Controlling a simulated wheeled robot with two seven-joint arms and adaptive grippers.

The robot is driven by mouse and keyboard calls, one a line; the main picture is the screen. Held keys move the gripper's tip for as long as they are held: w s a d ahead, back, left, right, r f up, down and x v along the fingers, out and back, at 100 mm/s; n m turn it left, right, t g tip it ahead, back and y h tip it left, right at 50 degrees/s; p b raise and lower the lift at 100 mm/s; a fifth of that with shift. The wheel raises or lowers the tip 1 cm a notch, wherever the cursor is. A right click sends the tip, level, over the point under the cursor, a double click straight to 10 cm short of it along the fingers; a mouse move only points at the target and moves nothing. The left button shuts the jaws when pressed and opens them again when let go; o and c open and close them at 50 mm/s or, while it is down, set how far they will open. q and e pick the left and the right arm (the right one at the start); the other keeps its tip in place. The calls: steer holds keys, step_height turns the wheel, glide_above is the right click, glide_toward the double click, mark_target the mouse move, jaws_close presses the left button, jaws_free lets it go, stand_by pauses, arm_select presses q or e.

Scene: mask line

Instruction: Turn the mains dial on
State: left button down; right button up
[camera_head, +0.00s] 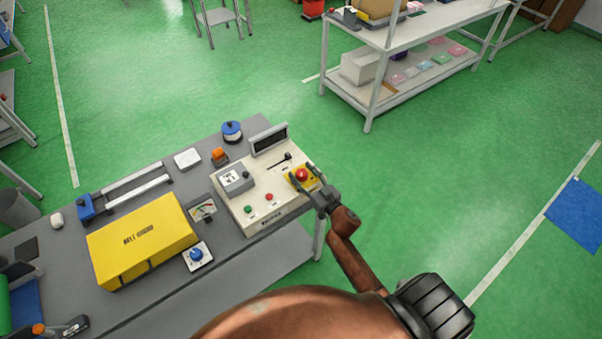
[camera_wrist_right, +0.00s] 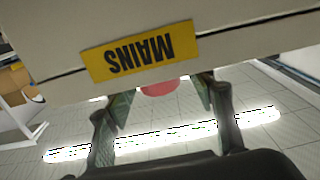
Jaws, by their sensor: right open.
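The mains dial shows as a red knob (camera_head: 302,174) on a yellow plate at the right end of a cream control panel (camera_head: 262,209). The right wrist view shows a yellow label reading MAINS (camera_wrist_right: 142,51), upside down, with part of the red knob (camera_wrist_right: 158,89) below it. My right gripper (camera_head: 318,190) is at the panel's right edge, close to the knob. Its fingers are open, one on each side of the red knob in the right wrist view; whether they touch it I cannot tell. The dial's setting is hidden. My left gripper is not in view.
The panel also carries a grey switch box (camera_head: 236,179), a black lever (camera_head: 280,160) and green and red buttons. A yellow case (camera_head: 143,240) and a blue dial (camera_head: 197,254) are left on the grey bench (camera_head: 215,285). Green floor (camera_head: 430,190) is clear to the right.

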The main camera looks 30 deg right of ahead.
steer(key=shift+w, duration=0.15)
steer(key=shift+c, duration=0.3)
steer(key=c, duration=1.1)
